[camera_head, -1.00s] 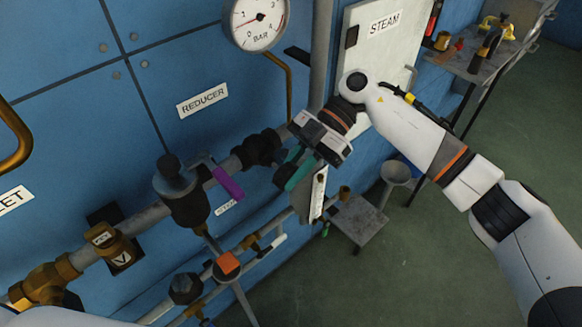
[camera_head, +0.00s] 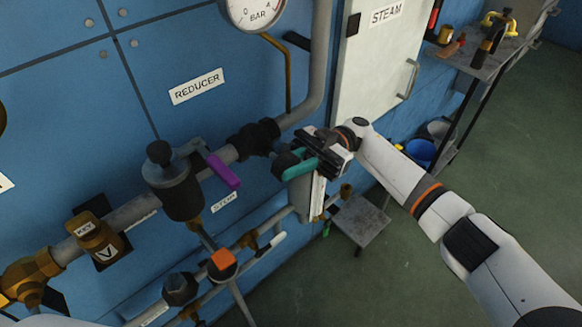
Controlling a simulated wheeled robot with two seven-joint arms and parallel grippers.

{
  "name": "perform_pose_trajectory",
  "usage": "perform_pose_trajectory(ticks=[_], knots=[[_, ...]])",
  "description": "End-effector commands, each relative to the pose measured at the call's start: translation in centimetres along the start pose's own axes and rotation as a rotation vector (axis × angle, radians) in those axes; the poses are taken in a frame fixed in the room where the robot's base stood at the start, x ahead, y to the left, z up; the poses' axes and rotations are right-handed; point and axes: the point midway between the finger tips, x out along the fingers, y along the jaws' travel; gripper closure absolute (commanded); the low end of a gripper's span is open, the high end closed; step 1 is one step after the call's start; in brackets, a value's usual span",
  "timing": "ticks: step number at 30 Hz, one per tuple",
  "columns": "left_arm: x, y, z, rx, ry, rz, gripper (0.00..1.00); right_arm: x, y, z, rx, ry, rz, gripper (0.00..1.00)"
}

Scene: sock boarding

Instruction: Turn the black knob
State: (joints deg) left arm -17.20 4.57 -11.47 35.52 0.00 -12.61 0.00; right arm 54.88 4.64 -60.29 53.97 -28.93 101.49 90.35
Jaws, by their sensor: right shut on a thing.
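A black knob (camera_head: 159,152) stands on top of the dark reducer valve body (camera_head: 180,195), left of centre. My right gripper (camera_head: 297,160) is well to its right, shut on the teal lever (camera_head: 299,171) of a valve on the pipe. The fingertips partly hide that lever and the black part behind it. Nothing touches the black knob. My left gripper is out of view.
A purple lever (camera_head: 224,171) sticks out between the reducer and my right gripper. Below are thinner pipes with an orange-topped fitting (camera_head: 222,260). A gauge (camera_head: 258,8) hangs above; a white STEAM cabinet (camera_head: 375,70) stands to the right.

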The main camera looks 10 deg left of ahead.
Motion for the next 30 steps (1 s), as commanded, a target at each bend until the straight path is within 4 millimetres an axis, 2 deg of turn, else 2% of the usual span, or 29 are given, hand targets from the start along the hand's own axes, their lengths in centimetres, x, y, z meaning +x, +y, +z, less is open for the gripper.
perform_pose_trajectory(ticks=[20,21,24,30], knots=[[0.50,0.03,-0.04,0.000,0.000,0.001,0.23,0.03,-0.01,0.00,0.000,-0.060,0.000,1.00],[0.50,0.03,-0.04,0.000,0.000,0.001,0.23,0.03,-0.01,0.00,0.000,-0.060,0.000,0.77],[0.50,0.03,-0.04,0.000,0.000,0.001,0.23,0.04,-0.01,-0.01,0.000,-0.059,0.000,0.61],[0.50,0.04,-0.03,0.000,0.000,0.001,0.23,0.04,0.00,-0.04,0.000,-0.059,0.000,0.60]])
